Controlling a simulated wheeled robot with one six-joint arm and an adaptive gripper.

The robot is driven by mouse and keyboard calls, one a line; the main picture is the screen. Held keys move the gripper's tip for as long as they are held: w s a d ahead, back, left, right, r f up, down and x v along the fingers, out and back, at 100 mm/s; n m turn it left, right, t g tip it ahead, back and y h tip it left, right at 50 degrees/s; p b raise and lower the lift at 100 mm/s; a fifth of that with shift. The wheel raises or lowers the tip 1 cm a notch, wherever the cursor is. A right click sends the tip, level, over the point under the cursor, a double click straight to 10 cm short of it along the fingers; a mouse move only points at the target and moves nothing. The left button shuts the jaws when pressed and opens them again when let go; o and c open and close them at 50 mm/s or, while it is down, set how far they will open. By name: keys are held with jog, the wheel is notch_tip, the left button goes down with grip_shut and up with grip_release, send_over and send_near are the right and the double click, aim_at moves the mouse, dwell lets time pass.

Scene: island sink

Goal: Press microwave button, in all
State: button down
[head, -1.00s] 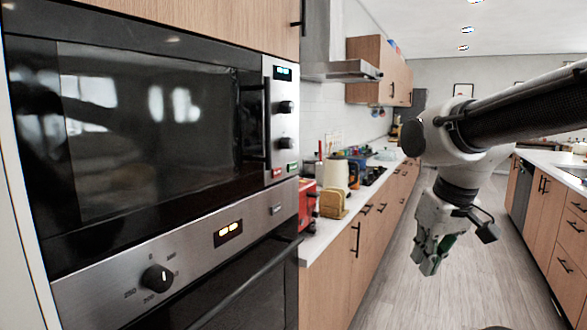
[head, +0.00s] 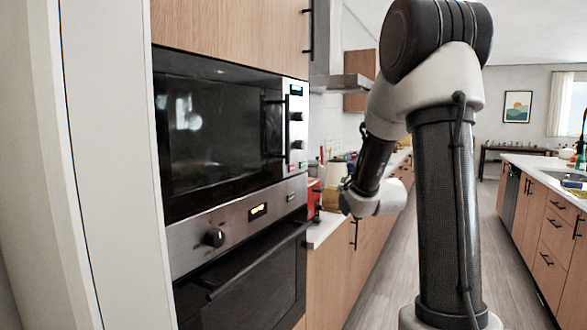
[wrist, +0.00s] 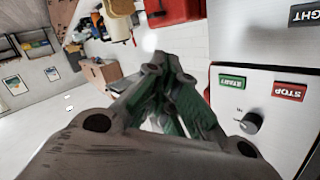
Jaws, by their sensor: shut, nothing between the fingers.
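The black-and-steel microwave (head: 215,125) is built into the cabinet at left, with its knob panel (head: 298,100) on its right edge. The wrist view shows a green START button (wrist: 232,82), a red STOP button (wrist: 289,91), upside down, and a knob (wrist: 249,123) on a pale panel. My gripper (wrist: 165,72) is shut and empty, its tips left of the START button in that view, with a visible gap in the picture. Depth to the button is hard to tell. In the head view my fingertips are small and unclear, right of the panel.
The oven (head: 245,265) with its bar handle sits below the microwave. A counter with a red appliance (head: 314,198) and other items lies beyond it. The aisle floor (head: 385,270) is clear; an island counter (head: 550,185) stands at right.

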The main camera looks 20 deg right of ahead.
aim_at(303, 164)
notch_tip(303, 164, up, 7)
jog(key=a+m+t, duration=0.1)
jog(key=t, duration=0.2)
jog(key=shift+a, duration=0.3)
jog(key=shift+w+f, duration=0.1)
jog(key=w+a, duration=0.5)
jog(key=w, duration=0.2)
jog(key=shift+a, duration=0.15)
jog(key=shift+a, duration=0.1)
dwell(1.1)
jog(key=shift+w+a, duration=0.2)
jog(key=shift+w, duration=0.1)
